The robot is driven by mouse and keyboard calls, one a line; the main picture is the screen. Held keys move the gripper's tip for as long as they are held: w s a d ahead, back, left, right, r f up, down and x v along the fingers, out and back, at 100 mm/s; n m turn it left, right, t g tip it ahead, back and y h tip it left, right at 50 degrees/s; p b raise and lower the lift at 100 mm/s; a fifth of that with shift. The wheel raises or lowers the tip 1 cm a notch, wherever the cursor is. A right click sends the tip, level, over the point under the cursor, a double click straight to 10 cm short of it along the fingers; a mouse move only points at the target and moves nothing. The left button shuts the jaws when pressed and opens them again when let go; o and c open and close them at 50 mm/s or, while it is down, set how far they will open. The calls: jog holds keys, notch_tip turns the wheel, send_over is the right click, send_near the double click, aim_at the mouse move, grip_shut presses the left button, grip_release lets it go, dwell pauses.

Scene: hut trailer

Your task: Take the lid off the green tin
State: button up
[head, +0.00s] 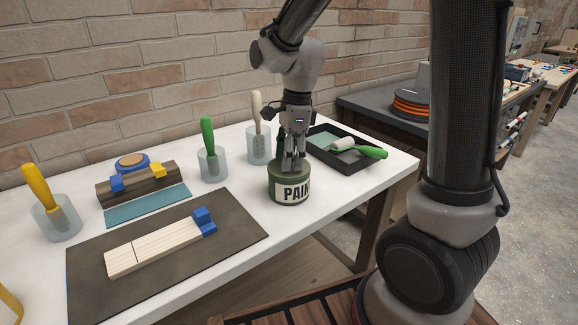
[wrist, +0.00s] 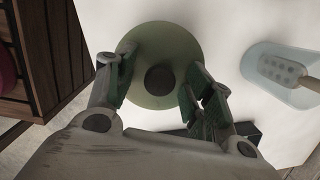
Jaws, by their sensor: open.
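The green tin (head: 289,188) stands upright on the white table, with a white label that reads "PAIN" in the head view. Its round green lid (wrist: 160,45) is on it, with a dark round knob (wrist: 160,79) in the middle in the wrist view. My gripper (head: 292,165) points straight down over the lid in the head view. In the wrist view my gripper (wrist: 157,88) is open, one finger on each side of the knob, with a gap to it on both sides. The fingers hide part of the lid's rim.
A black tray (head: 345,162) with a roller and a green-handled tool lies right of the tin. Clear cups with tools, the nearest a cup (head: 259,148), stand behind and left. A dark mat (head: 85,262) bears wooden strips. White table (head: 300,222) is bare in front of the tin.

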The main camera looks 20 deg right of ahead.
jog(key=shift+f, duration=0.1)
jog(key=c, duration=1)
jog(key=shift+c, duration=0.2)
